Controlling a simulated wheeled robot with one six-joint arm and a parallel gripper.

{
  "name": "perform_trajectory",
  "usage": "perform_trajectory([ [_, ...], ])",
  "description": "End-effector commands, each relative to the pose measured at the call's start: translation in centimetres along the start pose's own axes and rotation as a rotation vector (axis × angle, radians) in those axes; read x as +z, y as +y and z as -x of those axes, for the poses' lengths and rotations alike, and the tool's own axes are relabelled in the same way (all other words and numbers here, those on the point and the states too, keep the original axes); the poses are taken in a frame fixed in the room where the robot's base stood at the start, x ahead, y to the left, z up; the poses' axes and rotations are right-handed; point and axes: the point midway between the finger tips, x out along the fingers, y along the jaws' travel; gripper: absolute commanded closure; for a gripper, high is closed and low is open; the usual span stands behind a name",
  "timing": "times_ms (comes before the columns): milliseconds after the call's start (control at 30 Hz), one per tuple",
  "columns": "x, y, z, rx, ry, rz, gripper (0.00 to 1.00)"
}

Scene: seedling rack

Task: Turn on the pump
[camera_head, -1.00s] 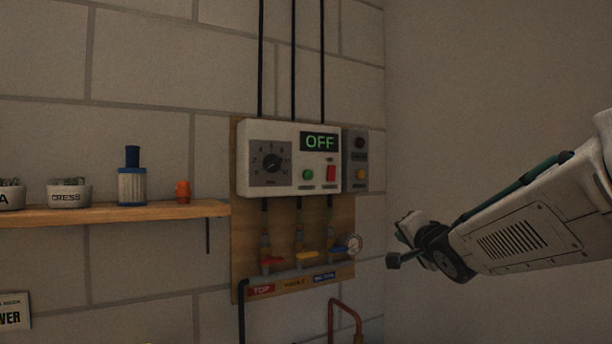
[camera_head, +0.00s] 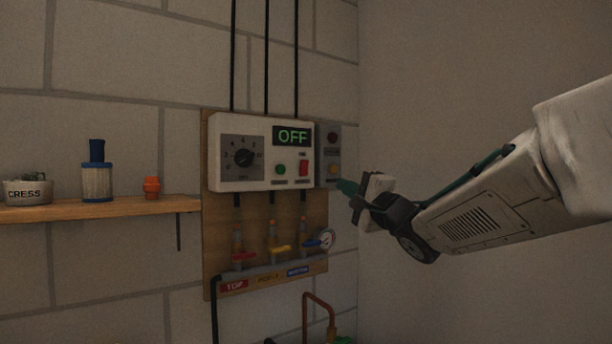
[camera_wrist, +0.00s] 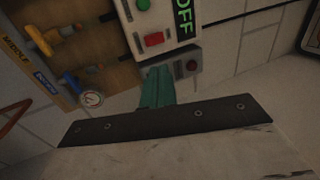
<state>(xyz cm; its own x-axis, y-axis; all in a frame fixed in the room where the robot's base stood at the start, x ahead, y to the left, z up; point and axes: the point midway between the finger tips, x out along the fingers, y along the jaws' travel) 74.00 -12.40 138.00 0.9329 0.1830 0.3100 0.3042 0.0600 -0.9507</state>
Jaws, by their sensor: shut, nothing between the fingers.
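The white control box (camera_head: 228,179) hangs on a wooden board on the wall. Its display (camera_head: 293,136) reads OFF in green. A dial (camera_head: 242,157) is at the box's left. My gripper (camera_head: 345,187) is shut and empty, just right of the box, in front of the lower edge of the grey side panel (camera_head: 332,137). In the wrist view its green fingers (camera_wrist: 158,88) point at the panel, close to the red switch (camera_wrist: 154,39). I cannot tell whether they touch anything.
Below the box are red, yellow and blue valves (camera_head: 279,249) and a gauge (camera_head: 327,238). A shelf (camera_head: 120,210) at left holds a cress pot (camera_head: 27,193), a filter (camera_head: 97,180) and an orange item (camera_head: 151,188). The wall at right is bare.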

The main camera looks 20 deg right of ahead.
Motion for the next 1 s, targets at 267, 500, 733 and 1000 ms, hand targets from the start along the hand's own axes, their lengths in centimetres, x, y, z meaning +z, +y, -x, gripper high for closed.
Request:
perform_trajectory([
  [267,0.1,0.2,-4.8,0.002,-0.002,-0.002,1.00],
  [500,0.1,0.2,-9.8,0.002,-0.001,-0.001,1.00],
  [733,0.0,0.1,-12.8,0.001,0.000,0.000,1.00],
  [1000,0.0,0.1,-13.6,0.001,0.001,0.001,1.00],
])
